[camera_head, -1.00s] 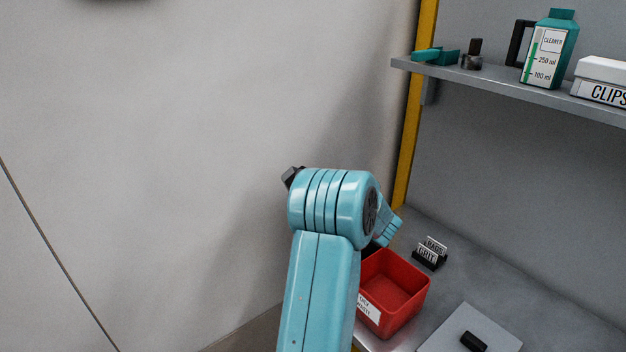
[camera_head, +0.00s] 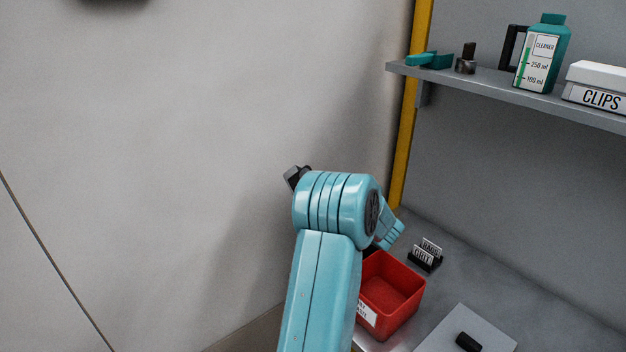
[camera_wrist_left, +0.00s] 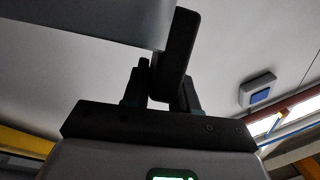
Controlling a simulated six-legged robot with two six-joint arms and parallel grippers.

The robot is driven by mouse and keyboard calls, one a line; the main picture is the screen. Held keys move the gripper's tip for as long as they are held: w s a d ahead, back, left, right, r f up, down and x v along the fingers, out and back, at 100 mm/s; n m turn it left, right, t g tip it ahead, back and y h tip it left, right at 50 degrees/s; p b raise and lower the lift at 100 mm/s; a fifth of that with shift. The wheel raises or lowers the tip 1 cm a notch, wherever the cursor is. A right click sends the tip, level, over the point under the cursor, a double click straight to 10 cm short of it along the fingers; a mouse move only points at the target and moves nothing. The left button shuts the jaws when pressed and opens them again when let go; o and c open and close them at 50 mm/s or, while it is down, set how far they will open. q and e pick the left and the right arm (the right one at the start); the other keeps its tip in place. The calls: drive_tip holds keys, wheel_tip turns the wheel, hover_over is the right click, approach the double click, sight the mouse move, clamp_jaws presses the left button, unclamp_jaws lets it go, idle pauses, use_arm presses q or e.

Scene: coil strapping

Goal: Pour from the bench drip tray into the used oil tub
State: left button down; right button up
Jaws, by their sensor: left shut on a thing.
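In the left wrist view my left gripper (camera_wrist_left: 160,98) is shut on a black handle (camera_wrist_left: 178,45). A grey slab-like body (camera_wrist_left: 95,22) beside the handle, cut off by the frame, looks like the drip tray; its inside and contents are hidden. In the head view my blue left arm rises in the middle, and its fingers and the held tray cannot be made out. A red open tub (camera_head: 392,292) stands on the bench just right of this arm. Its label is partly hidden, so I cannot tell whether it is the used oil tub. My right gripper is not seen.
A grey panel with a black block (camera_head: 468,342) lies on the bench right of the red tub. Small card signs (camera_head: 426,255) stand behind. A shelf (camera_head: 480,88) above holds a cleaner bottle (camera_head: 541,58) and a clips box (camera_head: 598,88). A yellow post (camera_head: 409,130) stands beside the wall.

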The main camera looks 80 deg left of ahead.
use_arm(q)
drive_tip(key=shift+w+r+m+y+p, duration=0.2)
drive_tip(key=shift+w+m, duration=0.05)
drive_tip(key=shift+w, duration=0.2)
drive_tip(key=shift+w+r+m+y+p, duration=0.15)
drive_tip(key=shift+w+r+m+y, duration=0.1)
drive_tip(key=shift+w, duration=0.15)
drive_tip(key=shift+w, duration=0.1)
drive_tip(key=shift+w+r+m+y+p, duration=0.25)
drive_tip(key=shift+w+m+p, duration=0.25)
drive_tip(key=shift+w, duration=0.55)
drive_tip(key=shift+w+a+r+m+y, duration=0.1)
drive_tip(key=shift+w+r+m+y, duration=0.05)
drive_tip(key=shift+w+m+y, duration=0.65)
drive_tip(key=shift+w, duration=0.2)
drive_tip(key=shift+w+m, duration=0.6)
drive_tip(key=shift+w, duration=0.35)
